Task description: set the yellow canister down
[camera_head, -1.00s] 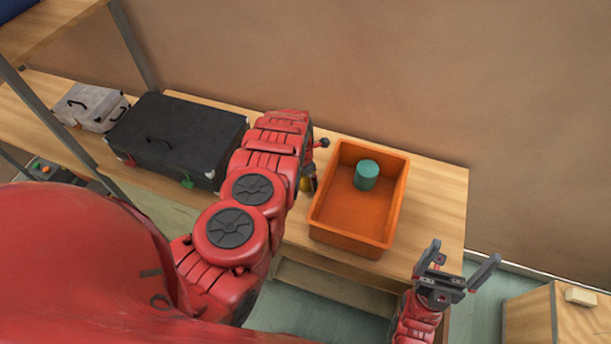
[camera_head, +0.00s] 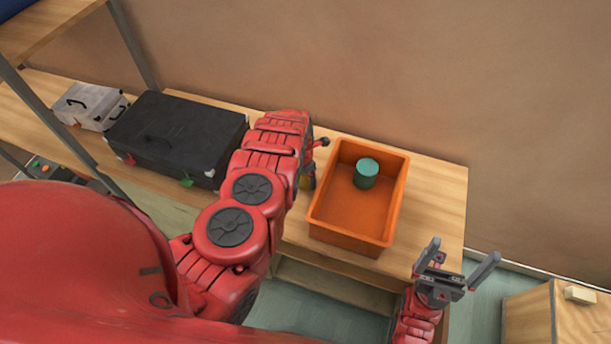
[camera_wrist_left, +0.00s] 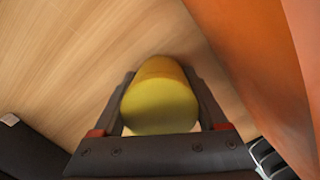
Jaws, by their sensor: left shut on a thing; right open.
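The yellow canister (camera_wrist_left: 160,100) is between the fingers of my left gripper (camera_wrist_left: 160,112) in the left wrist view, and the gripper is shut on it. The wooden tabletop lies beyond it; I cannot tell whether the canister touches it. In the head view my left arm hides most of the left gripper (camera_head: 308,178) and the canister, just left of the orange bin. My right gripper (camera_head: 458,262) is open and empty off the table's front right corner.
An orange bin (camera_head: 345,226) holding a teal canister (camera_head: 367,173) stands on the wooden table (camera_head: 435,205). A black case (camera_head: 175,135) and a silver case (camera_head: 92,104) are to the left. The table right of the bin is clear.

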